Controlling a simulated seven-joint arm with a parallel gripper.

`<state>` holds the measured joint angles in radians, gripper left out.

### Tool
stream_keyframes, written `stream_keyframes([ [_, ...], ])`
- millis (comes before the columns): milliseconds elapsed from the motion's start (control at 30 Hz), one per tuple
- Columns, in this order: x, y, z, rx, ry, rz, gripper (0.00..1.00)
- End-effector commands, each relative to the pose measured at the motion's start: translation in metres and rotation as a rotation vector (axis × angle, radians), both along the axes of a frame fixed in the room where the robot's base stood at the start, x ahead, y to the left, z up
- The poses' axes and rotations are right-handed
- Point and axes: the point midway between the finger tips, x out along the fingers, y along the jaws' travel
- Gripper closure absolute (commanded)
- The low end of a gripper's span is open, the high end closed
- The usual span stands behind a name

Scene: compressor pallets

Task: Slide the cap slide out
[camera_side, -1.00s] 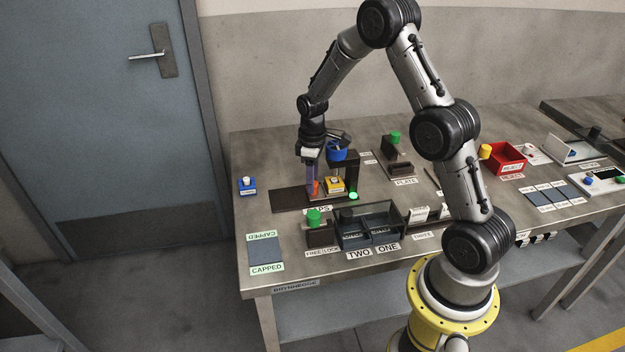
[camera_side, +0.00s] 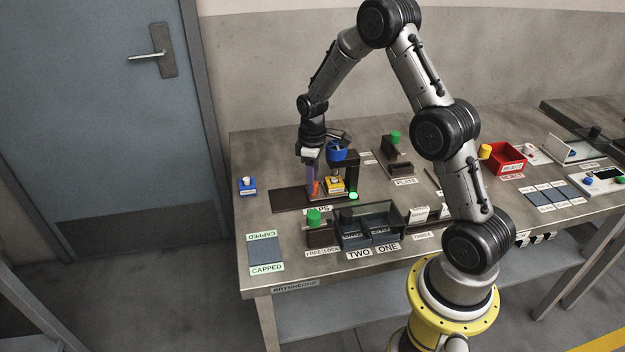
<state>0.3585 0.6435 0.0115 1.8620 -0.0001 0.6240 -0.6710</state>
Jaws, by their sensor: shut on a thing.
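My gripper (camera_side: 313,188) points down over the dark cap slide plate (camera_side: 290,200) at the left of the bench. It is shut on an orange-red handle (camera_side: 316,187), which shows between the fingers at the plate. Just right of it a yellow block (camera_side: 335,185) sits beneath a dark stand with a blue round part (camera_side: 337,151) on top. A green lamp (camera_side: 353,196) glows at the foot of the stand. My fingers hide part of the handle.
A small blue block with a white knob (camera_side: 248,186) stands left of the slide. In front are a green-knobbed lock (camera_side: 314,218), a dark clear-walled box (camera_side: 370,224) and the CAPPED mat (camera_side: 264,250). A red bin (camera_side: 503,157) stands at the right.

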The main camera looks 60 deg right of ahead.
Motion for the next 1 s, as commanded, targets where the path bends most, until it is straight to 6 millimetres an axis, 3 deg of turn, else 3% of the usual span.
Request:
stream_keyframes([
  [400, 0.004, 0.002, 0.001, -0.002, -0.003, 0.002, 1.0],
  [800, 0.065, 0.063, 0.001, -0.001, -0.003, 0.005, 1.0],
  [1000, 0.075, 0.074, 0.001, 0.0, -0.003, 0.001, 1.0],
])
